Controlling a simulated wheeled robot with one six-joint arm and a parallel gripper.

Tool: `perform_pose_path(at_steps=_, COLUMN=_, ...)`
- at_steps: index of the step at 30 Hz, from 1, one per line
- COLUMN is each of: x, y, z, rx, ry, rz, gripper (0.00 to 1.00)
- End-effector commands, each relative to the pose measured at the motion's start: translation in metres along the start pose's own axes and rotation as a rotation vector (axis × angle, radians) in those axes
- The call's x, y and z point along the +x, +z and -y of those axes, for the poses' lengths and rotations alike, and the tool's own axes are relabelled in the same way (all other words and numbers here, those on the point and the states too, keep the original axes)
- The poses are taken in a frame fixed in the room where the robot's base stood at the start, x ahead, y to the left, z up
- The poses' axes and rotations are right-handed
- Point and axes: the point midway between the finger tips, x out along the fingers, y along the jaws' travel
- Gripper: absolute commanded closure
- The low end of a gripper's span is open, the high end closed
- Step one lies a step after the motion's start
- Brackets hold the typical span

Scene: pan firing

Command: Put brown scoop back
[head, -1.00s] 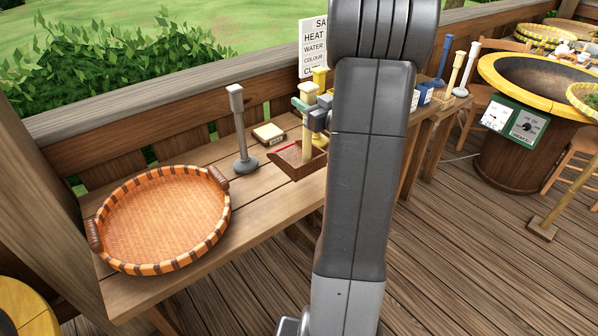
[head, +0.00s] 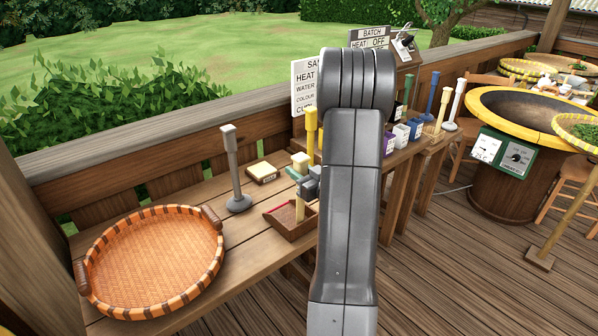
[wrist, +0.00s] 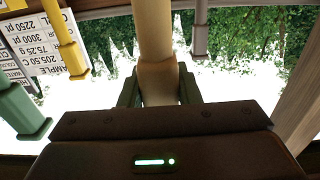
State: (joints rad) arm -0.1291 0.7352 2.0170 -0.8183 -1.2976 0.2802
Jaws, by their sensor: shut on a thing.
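The brown scoop (head: 283,218) is a shallow brown tray with a red line on its inner edge and a cream upright handle (head: 300,161). My gripper (head: 304,180) is shut on this handle, with the tray part below the fingers. The scoop is at the bench's front edge, to the right of the grey upright tool; I cannot tell whether it touches the bench. In the wrist view the tan handle (wrist: 155,45) stands between the two dark green fingers, and the tray part is hidden.
A round woven basket (head: 150,265) lies on the bench (head: 228,265) at left. A grey upright tool (head: 233,170), a small cream-topped block (head: 262,171) and a yellow upright tool (head: 311,125) stand near. Coloured upright tools and a yellow-rimmed pan (head: 520,112) are at right.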

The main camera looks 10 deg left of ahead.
Motion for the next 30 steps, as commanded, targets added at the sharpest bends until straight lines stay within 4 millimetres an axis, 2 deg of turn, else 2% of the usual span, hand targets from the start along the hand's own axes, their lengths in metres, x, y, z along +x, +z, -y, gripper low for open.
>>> perform_pose_path(at_steps=14, x=0.0000, y=0.0050, z=-0.0001, rx=0.000, ry=0.000, rz=-0.001, gripper=1.00)
perform_pose_path(at_steps=15, x=-0.0001, y=0.0053, z=-0.0001, rx=0.001, ry=0.000, rz=0.000, gripper=0.68)
perform_pose_path(at_steps=18, x=0.0000, y=0.0042, z=-0.0001, rx=0.001, ry=0.000, rz=0.000, gripper=0.49)
perform_pose_path(at_steps=30, x=0.0000, y=0.0036, z=-0.0001, rx=0.001, ry=0.000, rz=0.000, gripper=0.48)
